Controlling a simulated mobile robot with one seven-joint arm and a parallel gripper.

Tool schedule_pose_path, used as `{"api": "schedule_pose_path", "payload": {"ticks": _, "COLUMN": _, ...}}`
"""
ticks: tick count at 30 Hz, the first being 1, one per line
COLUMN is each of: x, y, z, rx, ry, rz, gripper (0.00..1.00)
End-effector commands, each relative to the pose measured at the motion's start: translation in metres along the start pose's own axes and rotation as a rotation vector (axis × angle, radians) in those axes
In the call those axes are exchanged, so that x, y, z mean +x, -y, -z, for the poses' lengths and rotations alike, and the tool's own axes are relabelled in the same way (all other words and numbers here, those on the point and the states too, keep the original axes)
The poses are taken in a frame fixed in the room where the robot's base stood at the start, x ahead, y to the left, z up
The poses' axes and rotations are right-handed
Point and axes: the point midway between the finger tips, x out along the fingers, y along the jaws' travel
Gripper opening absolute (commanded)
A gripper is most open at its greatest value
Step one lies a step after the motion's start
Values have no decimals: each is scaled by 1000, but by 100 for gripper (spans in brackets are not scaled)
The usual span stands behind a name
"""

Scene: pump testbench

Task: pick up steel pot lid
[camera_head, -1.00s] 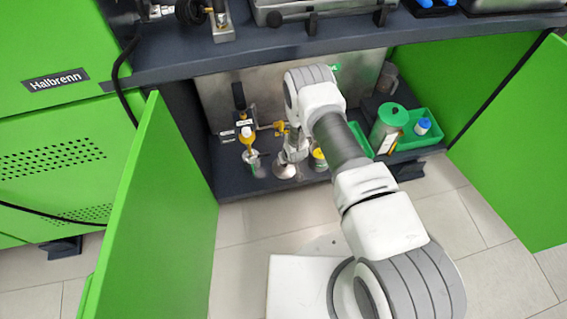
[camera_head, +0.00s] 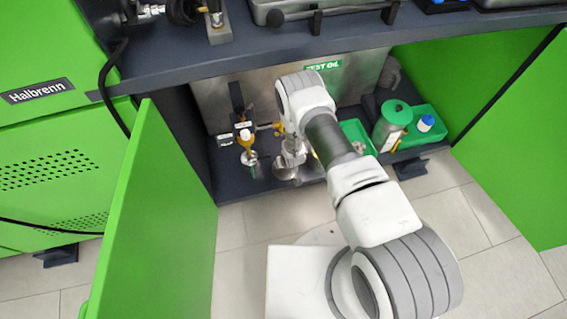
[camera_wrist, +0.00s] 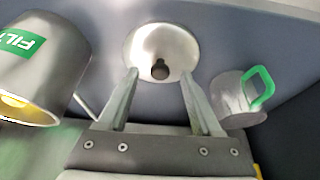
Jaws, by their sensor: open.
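The steel pot lid (camera_wrist: 146,42) is a round, shiny disc with a dark knob at its centre in the wrist view. In the head view the lid (camera_head: 285,173) shows at the front of the lower shelf, partly hidden by my wrist. My gripper (camera_wrist: 160,76) is open and empty. In the wrist view its two fingertips are to either side of the knob, over the lid's near edge. I cannot tell how far they are from the lid.
A steel can with a green label (camera_wrist: 38,62) is close on the left, and a metal cup with a green handle (camera_wrist: 232,98) on the right. A green canister (camera_head: 393,122) stands further right on the shelf. The open green door (camera_head: 150,215) is at left.

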Motion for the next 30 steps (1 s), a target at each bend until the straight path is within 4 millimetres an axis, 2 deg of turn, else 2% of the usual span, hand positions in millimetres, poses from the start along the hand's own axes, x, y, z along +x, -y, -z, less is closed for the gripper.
{"api": "schedule_pose_path", "payload": {"ticks": 3, "x": 6, "y": 0, "z": -6, "rx": 0, "ry": 0, "rz": 0, "gripper": 66}}
{"api": "schedule_pose_path", "payload": {"ticks": 11, "x": 6, "y": 1, "z": -7, "rx": 0, "ry": 0, "rz": 0, "gripper": 66}}
{"api": "schedule_pose_path", "payload": {"ticks": 14, "x": 6, "y": 1, "z": -7, "rx": 0, "ry": 0, "rz": 1, "gripper": 52}}
{"api": "schedule_pose_path", "payload": {"ticks": 22, "x": 6, "y": 1, "z": -7, "rx": 0, "ry": -1, "rz": 1, "gripper": 3}}
{"api": "schedule_pose_path", "payload": {"ticks": 23, "x": 6, "y": 1, "z": -7, "rx": 0, "ry": -1, "rz": 1, "gripper": 0}}
{"api": "schedule_pose_path", "payload": {"ticks": 30, "x": 6, "y": 1, "z": -7, "rx": 0, "ry": -1, "rz": 1, "gripper": 0}}
